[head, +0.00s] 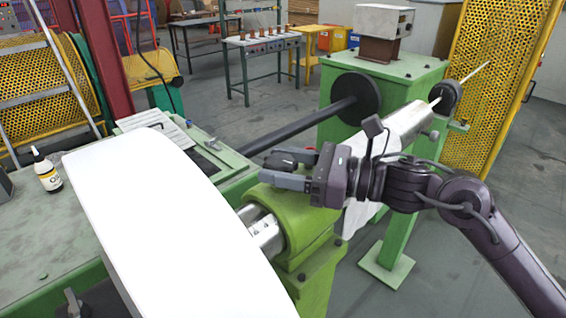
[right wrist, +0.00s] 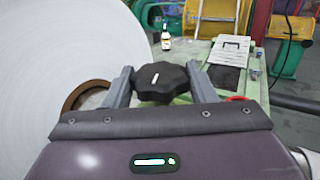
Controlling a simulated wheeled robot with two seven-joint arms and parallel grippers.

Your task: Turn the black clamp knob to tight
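The knob is hard to separate from the dark fingers there. My left gripper is not in view.
A large white disc (head: 170,225) stands close left of my right gripper. A dark horizontal shaft (head: 305,125) runs behind it to a green machine stand (head: 400,75). Yellow mesh guards flank the scene.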

